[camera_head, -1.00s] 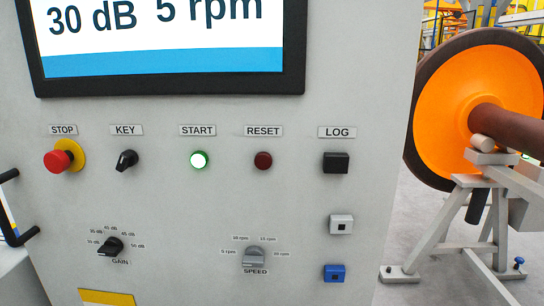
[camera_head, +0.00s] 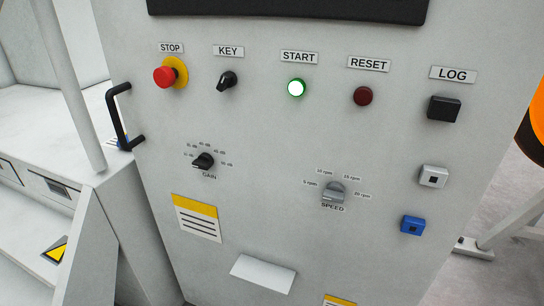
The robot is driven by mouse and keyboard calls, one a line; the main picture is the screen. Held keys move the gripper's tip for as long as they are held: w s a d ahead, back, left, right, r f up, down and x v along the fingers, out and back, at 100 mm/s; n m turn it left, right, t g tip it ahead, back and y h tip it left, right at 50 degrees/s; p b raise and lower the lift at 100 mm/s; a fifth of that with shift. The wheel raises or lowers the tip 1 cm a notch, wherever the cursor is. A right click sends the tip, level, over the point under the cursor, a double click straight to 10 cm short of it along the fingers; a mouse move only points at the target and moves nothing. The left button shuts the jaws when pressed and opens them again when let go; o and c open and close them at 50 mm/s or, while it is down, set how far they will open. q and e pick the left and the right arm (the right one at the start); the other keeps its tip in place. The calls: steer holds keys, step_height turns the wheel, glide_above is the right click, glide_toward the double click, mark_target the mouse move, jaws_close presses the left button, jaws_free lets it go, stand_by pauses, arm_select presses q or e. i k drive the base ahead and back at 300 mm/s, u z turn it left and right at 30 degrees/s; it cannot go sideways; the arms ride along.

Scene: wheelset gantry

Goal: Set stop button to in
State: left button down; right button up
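The red stop button (camera_head: 164,77) is a mushroom head on a yellow round collar (camera_head: 181,72), at the upper left of the grey control panel (camera_head: 270,140). The STOP label (camera_head: 171,48) is above it. The button stands out from its collar; I cannot tell from this angle whether it is pressed in. Neither of my grippers shows in the head view, and nothing touches the button.
To the right are the black key switch (camera_head: 227,82), lit green start button (camera_head: 297,88), dark red reset button (camera_head: 363,96) and black log button (camera_head: 444,109). Gain (camera_head: 203,161) and speed (camera_head: 334,192) knobs sit below. A black handle (camera_head: 119,117) juts out at left.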

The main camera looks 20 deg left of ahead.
mark_target(165, 77)
steer(key=u, duration=1.25)
